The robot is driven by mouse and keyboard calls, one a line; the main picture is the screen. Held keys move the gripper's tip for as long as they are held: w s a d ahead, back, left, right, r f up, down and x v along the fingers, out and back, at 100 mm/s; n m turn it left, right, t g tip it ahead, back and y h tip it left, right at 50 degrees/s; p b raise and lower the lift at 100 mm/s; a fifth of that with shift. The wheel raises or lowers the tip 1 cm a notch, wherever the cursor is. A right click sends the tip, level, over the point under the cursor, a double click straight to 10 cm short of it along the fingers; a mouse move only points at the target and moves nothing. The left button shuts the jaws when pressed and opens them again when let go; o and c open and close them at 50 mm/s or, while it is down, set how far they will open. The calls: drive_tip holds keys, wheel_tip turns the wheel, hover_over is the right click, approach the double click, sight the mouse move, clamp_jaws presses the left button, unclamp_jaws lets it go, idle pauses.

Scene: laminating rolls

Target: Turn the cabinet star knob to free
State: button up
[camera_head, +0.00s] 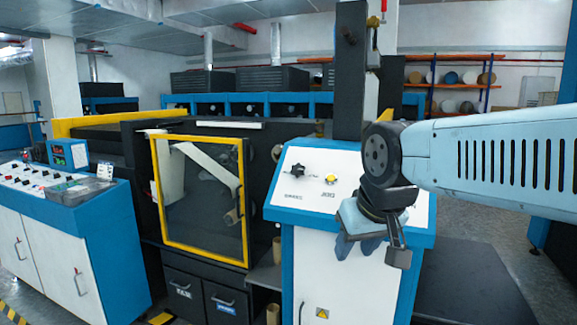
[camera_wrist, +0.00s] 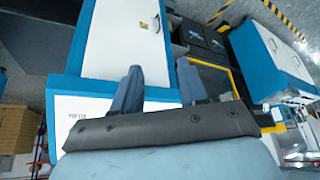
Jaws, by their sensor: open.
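The black star knob (camera_head: 298,171) sits on the left part of the white sloped panel (camera_head: 290,206) on top of the blue and white cabinet (camera_head: 322,262). A small label lies below it, too small to read surely. My gripper (camera_head: 359,247) hangs in front of the panel's lower right edge, to the right of and below the knob, apart from it. In the wrist view, my gripper's two blue-grey fingers (camera_wrist: 160,88) are spread with nothing between them. The cabinet (camera_wrist: 124,40) shows beyond them; the knob is not visible there.
A yellow button (camera_head: 331,179) sits right of the knob. A dark column (camera_head: 350,80) rises behind the panel. A yellow-framed guard door (camera_head: 202,256) stands to the left, with a control console (camera_head: 75,235) farther left.

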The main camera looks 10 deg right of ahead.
drive_tip(key=shift+o, duration=0.4)
drive_tip(key=shift+o, duration=0.8)
drive_tip(key=shift+w+r, duration=0.2)
drive_tip(key=shift+o, duration=1)
drive_tip(key=w+r+m+h, duration=0.1)
drive_tip(key=w+r+m, duration=0.4)
drive_tip(key=w+r, duration=0.5)
drive_tip(key=w, duration=0.3)
drive_tip(key=shift+w+a, duration=0.3)
drive_tip(key=m, duration=0.6)
approach(298, 169)
drive_tip(key=a+v, duration=0.1)
drive_tip(key=v, duration=0.4)
drive_tip(key=shift+m+h, duration=0.3)
drive_tip(key=shift+h, duration=0.1)
drive_tip(key=x, duration=1.4)
drive_tip(key=shift+w, duration=0.1)
